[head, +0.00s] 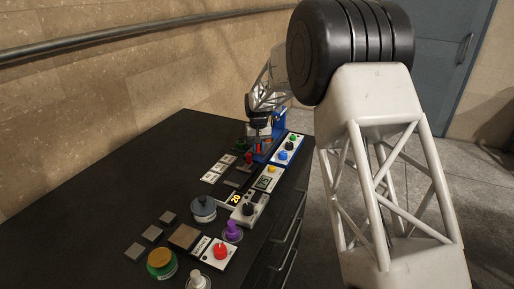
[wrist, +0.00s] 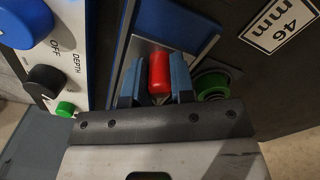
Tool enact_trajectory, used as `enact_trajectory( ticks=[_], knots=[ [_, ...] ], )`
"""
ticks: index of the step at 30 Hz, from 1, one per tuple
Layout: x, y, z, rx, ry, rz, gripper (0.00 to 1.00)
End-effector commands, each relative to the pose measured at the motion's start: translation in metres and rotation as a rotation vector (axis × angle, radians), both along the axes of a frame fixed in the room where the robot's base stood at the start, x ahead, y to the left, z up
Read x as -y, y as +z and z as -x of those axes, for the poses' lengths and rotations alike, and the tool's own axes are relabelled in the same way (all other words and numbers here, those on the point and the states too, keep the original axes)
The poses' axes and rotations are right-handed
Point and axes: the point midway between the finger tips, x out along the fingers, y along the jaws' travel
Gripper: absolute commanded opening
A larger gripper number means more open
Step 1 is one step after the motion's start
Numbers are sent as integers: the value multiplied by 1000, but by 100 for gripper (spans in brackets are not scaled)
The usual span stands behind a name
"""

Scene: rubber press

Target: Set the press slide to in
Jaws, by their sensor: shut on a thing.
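A red handle (wrist: 159,70), which looks like the grip of the press slide, stands upright in the middle of the wrist view. My gripper (wrist: 157,82) is shut on it, with one blue-grey finger on each side. The silver plate (wrist: 190,50) of the slide and a blue part of the press (wrist: 172,22) lie behind the handle. In the head view my gripper (head: 258,143) is at the far end of the black bench, in front of the blue press (head: 281,122). My arm hides much of the slide there.
A control panel (head: 289,149) with blue, black and green controls stands close to my gripper; its blue knob (wrist: 25,20) shows in the wrist view. A green round part (wrist: 212,84) is just right of the fingers. Several knobs and buttons cover the nearer bench (head: 95,195).

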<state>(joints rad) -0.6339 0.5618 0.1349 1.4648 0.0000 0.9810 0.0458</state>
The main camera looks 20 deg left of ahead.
Motion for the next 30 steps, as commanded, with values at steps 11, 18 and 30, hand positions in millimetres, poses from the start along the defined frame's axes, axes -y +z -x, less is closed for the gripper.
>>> enact_trajectory(
  ticks=[11, 18, 30],
  knots=[
    [0, -1, -72, 1, -2, -1, 0],
    [0, 0, -105, 1, 0, -1, 0],
    [1, 1, -113, 3, -1, -2, 0]
  ],
)
